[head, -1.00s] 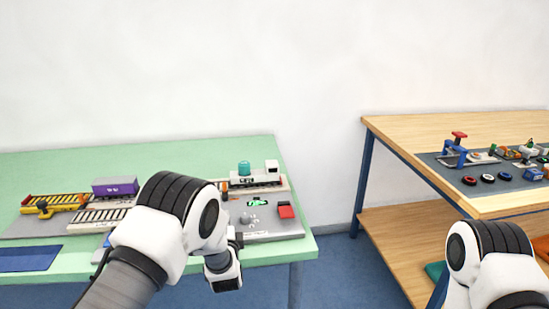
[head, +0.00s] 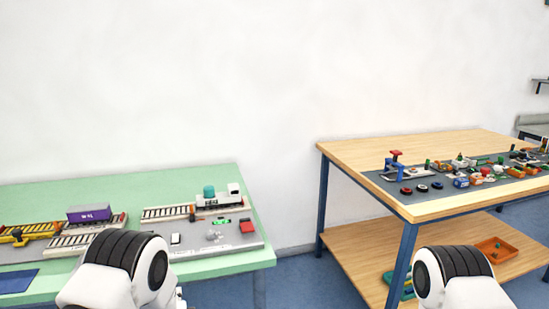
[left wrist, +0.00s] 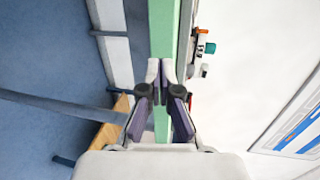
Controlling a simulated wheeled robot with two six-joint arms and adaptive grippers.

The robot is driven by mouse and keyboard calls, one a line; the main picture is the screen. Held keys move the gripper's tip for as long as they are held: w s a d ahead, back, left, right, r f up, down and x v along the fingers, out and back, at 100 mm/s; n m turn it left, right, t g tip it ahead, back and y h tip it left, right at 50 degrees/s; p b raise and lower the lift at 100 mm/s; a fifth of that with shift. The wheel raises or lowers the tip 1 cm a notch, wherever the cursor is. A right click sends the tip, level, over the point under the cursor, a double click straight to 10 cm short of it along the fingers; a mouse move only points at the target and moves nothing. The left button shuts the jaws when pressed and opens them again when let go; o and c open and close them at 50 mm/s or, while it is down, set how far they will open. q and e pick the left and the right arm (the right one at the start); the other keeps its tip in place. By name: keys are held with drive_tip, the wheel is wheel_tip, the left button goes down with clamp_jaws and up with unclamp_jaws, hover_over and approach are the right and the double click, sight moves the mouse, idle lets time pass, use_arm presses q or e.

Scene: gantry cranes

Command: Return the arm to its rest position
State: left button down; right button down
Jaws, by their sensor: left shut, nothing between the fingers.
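My left gripper (left wrist: 160,74) is shut and empty in the left wrist view, its two dark-padded fingers close together at the tips. Behind it runs the edge of the green table (left wrist: 162,25). In the head view my left arm's white and black joint is low at the left, in front of the green table (head: 150,178), and hides most of the gripper. My right arm's joint shows at the lower right; its gripper is out of view.
The green table carries a purple container wagon (head: 89,213), a white locomotive (head: 218,199), tracks and a red block (head: 248,227). A wooden table (head: 350,152) with small models and an orange tray (head: 495,250) stands at right. Blue floor lies between.

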use_arm(q)
drive_tip(key=s+a+f+n+g+h+p, duration=0.15)
drive_tip(key=s+f+g, duration=0.35)
drive_tip(key=s, duration=0.5)
drive_tip(key=s+f+n+g+h, duration=0.1)
drive_tip(key=s+f+n+g, duration=0.1)
drive_tip(key=s+f, duration=0.7)
drive_tip(key=s+d+n+g+h, duration=0.1)
drive_tip(key=s+n+g, duration=0.3)
drive_tip(key=s, duration=0.8)
drive_tip(key=s+d+r+n+g+h, duration=0.1)
drive_tip(key=s+d+n+g, duration=0.1)
drive_tip(key=s+n, duration=0.6)
drive_tip(key=s+g, duration=0.1)
drive_tip(key=s, duration=0.3)
drive_tip(key=shift+s+r+g+p, duration=0.25)
drive_tip(key=shift+s+g+p, duration=0.1)
drive_tip(key=shift+g, duration=0.05)
drive_tip(key=shift+d, duration=0.1)
